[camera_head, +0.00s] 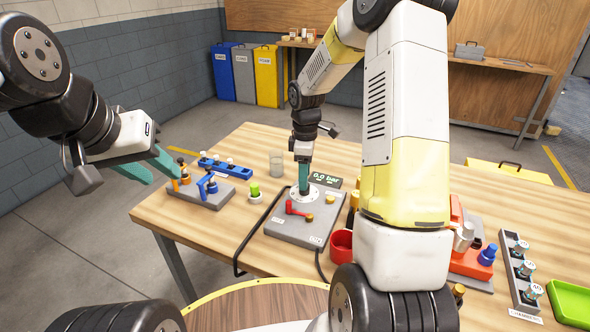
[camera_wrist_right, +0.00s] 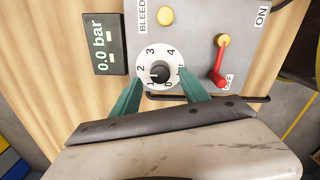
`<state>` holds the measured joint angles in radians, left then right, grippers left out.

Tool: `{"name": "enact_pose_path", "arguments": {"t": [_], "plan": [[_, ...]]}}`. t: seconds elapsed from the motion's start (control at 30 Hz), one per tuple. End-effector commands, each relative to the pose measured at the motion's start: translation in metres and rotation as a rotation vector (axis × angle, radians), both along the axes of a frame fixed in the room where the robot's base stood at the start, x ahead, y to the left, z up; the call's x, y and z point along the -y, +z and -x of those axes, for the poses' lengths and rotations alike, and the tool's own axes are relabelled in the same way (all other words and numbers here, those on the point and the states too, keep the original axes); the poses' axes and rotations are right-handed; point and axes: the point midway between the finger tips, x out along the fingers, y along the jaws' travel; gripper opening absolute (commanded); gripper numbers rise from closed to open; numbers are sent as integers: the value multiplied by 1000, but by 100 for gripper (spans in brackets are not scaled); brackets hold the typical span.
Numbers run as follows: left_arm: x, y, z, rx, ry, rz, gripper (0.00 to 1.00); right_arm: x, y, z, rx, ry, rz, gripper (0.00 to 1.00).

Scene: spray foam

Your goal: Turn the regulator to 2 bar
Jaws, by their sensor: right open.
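The regulator is a white round dial marked 0 to 4 with a small black knob at its centre, on a grey panel (camera_head: 290,228). In the right wrist view the dial (camera_wrist_right: 149,59) lies between my fingers; which number the knob points at is hard to tell. The display (camera_head: 325,179) reads 0.0 bar, also in the right wrist view (camera_wrist_right: 103,45). My right gripper (camera_wrist_right: 160,77) is open, pointing down, its teal fingers on either side of the dial. Whether they touch it I cannot tell. My left gripper (camera_head: 164,177) is open and empty at the table's left.
A red lever (camera_wrist_right: 218,70) by the OFF and ON labels sits beside the dial. Left of the panel stand a green-capped piece (camera_head: 254,189), a glass (camera_head: 276,165) and a rack with blue and orange parts (camera_head: 198,190). A red cup (camera_head: 341,244) stands at right.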

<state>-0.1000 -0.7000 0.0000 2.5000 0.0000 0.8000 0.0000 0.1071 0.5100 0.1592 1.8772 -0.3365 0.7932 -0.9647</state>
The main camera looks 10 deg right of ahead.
Motion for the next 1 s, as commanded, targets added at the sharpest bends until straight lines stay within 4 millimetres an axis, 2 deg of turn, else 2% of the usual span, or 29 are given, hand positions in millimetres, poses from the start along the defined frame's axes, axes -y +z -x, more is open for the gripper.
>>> {"name": "enact_pose_path", "arguments": {"t": [0.1,0.3,0.77,0.87,1.0], "plan": [[0,0,0,0,0,0,36,1,23,-1,5,-1,1,52],[0,0,0,0,0,0,36,0,47,-1,2,0,0,52],[0,0,0,0,0,0,36,0,57,2,9,-13,0,52],[0,0,0,0,0,0,36,0,76,11,38,-69,-2,52],[0,0,0,0,0,0,36,-2,122,42,114,-233,-22,52]]}}
